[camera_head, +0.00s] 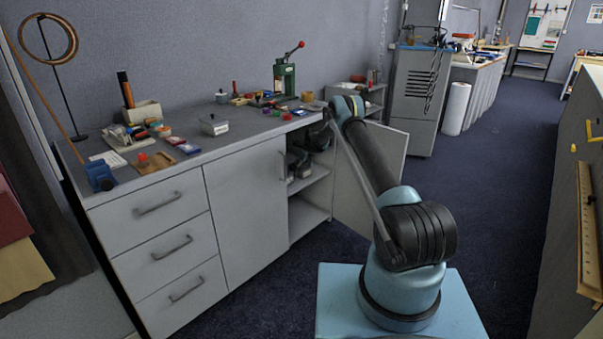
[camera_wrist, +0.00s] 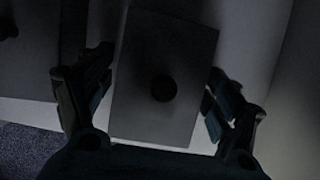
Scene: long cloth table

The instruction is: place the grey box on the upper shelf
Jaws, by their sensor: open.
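A grey box (camera_wrist: 165,55) with a round dark knob on its top lies between the fingers of my gripper (camera_wrist: 160,65) in the wrist view. The fingers stand open on either side, with gaps visible between them and the box. The box appears to rest on a pale shelf surface. In the head view my gripper (camera_head: 301,163) is inside the open cabinet, at the upper shelf (camera_head: 312,178). The dark gripper and the shadow there hide much of the box. Another small grey lidded box (camera_head: 214,126) stands on the countertop.
The cabinet door (camera_head: 370,180) stands open to the right of my gripper. The lower compartment (camera_head: 305,215) looks empty. A second dark knobbed thing (camera_wrist: 28,55) lies left of the box in the wrist view. Tools and small parts crowd the countertop (camera_head: 185,180).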

